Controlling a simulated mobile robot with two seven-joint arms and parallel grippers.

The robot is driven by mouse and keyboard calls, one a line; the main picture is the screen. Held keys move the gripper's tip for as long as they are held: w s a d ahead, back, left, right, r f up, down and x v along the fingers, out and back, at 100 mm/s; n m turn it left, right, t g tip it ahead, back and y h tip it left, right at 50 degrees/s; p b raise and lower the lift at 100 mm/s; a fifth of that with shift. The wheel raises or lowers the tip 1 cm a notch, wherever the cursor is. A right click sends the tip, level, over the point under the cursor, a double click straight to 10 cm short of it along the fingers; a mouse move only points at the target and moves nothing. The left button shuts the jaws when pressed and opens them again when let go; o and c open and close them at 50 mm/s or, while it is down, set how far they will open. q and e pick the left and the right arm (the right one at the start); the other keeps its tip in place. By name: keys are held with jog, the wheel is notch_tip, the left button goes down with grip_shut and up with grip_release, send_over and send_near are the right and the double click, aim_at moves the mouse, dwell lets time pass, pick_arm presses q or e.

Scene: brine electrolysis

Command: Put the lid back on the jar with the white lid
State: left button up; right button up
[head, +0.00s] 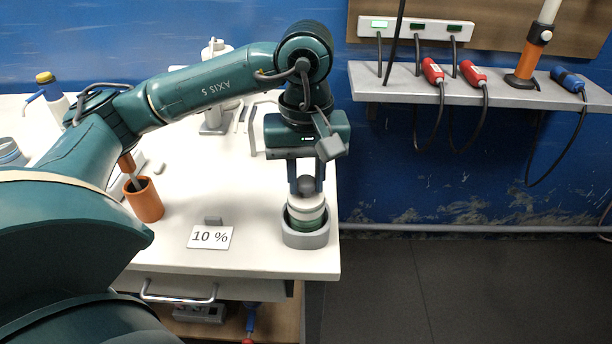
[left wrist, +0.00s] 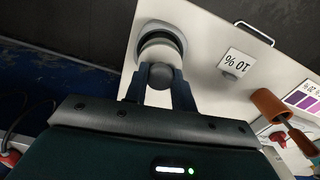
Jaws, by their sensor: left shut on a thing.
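The jar (head: 306,224) shows as a green band inside a round grey holder (head: 306,240) at the front right corner of the white table. Its white lid (head: 306,203) is directly over it, roughly level, with a dark round knob on top. My left gripper (head: 306,184) points down from above and is shut on the lid's knob. In the left wrist view the fingers (left wrist: 160,78) hold the dark knob, with the grey holder (left wrist: 180,38) behind it. I cannot tell whether the lid touches the jar's rim. My right gripper is not in view.
A "10 %" card (head: 211,237) stands left of the holder. An orange cup (head: 145,200) with a tool in it is farther left. A grey wall shelf (head: 480,88) with red-handled cables is at the upper right. The table's right edge is close to the holder.

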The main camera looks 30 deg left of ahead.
pick_arm(q)
jog(key=shift+b, duration=0.3)
dwell(0.6)
dwell(0.4)
jog(key=o, duration=1.5)
jog(key=shift+r, duration=0.15)
jog(key=shift+r+p, duration=2.05)
jog(key=shift+r, duration=1.35)
grip_shut()
